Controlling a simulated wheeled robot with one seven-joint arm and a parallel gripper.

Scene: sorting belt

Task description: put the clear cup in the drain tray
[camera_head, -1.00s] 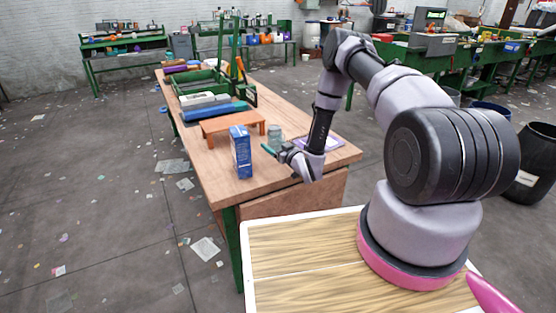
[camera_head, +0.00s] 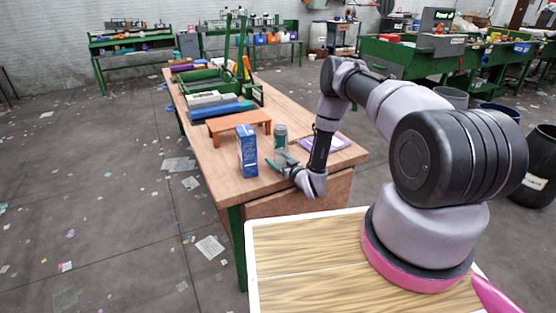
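A small grey-green, see-through-looking cup (camera_head: 280,136) stands upright on the wooden table, right of the orange bench. It looks like the clear cup. My gripper (camera_head: 275,157), with teal fingers, is low over the table just in front of the cup and right of the blue carton. Its fingers point left and away from me. The gap between the fingers is too small to make out, and I see nothing held. A flat purple-edged tray (camera_head: 338,146) lies right of the cup, partly behind my arm. I cannot tell whether it is the drain tray.
A blue carton (camera_head: 247,151) stands upright close left of my gripper. The low orange bench (camera_head: 238,122) is behind it. Blue and grey blocks (camera_head: 221,111) and a green frame or crate (camera_head: 204,80) fill the table farther back. The table's front corner is clear.

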